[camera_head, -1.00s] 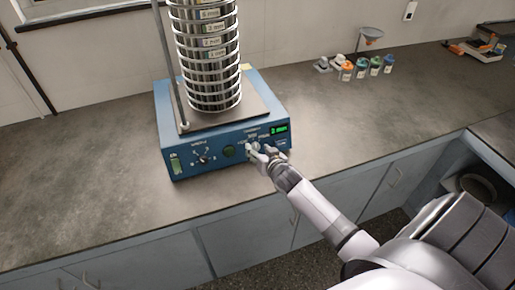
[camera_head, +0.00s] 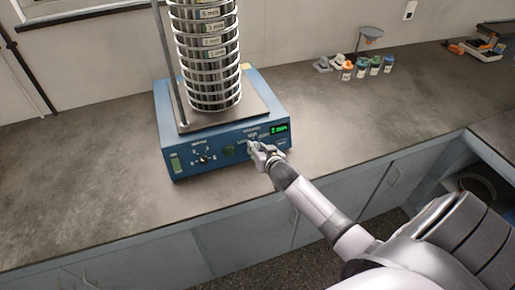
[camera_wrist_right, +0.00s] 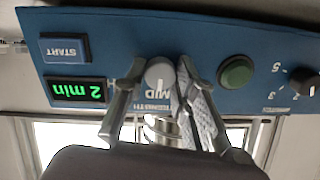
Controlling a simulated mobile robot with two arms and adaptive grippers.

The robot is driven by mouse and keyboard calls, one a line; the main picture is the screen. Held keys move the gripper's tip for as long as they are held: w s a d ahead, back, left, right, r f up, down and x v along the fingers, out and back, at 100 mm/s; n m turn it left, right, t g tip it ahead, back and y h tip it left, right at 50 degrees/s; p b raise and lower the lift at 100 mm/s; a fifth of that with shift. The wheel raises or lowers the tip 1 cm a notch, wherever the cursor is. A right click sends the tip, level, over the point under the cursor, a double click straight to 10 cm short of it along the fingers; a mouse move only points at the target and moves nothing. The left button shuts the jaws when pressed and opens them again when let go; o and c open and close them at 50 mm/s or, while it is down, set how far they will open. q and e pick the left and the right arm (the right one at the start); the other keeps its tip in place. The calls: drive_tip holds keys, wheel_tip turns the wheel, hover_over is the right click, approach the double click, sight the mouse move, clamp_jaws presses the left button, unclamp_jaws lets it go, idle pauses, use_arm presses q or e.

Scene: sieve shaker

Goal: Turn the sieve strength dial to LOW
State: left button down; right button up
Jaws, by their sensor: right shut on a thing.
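The blue sieve shaker base (camera_head: 215,163) stands on the bench with its control panel facing me. My right gripper (camera_head: 256,148) is at the right part of this panel, shut on the grey strength dial (camera_wrist_right: 159,73). In the right wrist view the fingers of my right gripper (camera_wrist_right: 161,82) lie on both sides of the dial. A white label with MID shows by the dial, upside down and partly covered by the fingers. I cannot tell the dial's exact setting. My left gripper is not in view.
A green display (camera_wrist_right: 77,91) reads 2 min beside the START button (camera_wrist_right: 64,48). A green round button (camera_wrist_right: 235,72) and a black numbered knob (camera_wrist_right: 303,82) are on the other side. The sieve stack (camera_head: 208,60) stands on the base. Small jars (camera_head: 362,67) stand farther back; the bench left is clear.

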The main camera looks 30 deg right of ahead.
clamp_jaws()
drive_tip(key=shift+n, duration=0.4)
drive_tip(key=n+p, duration=0.1)
drive_tip(key=n, duration=0.2)
drive_tip(key=shift+r+n+p, duration=0.15)
drive_tip(key=shift+n+p, duration=0.15)
drive_tip(key=shift+p, duration=0.05)
drive_tip(key=n, duration=0.3)
drive_tip(key=shift+p, duration=0.35)
drive_tip(key=shift+a+n+h, duration=0.1)
drive_tip(key=shift+n+h, duration=0.2)
drive_tip(key=shift+n, duration=1.7)
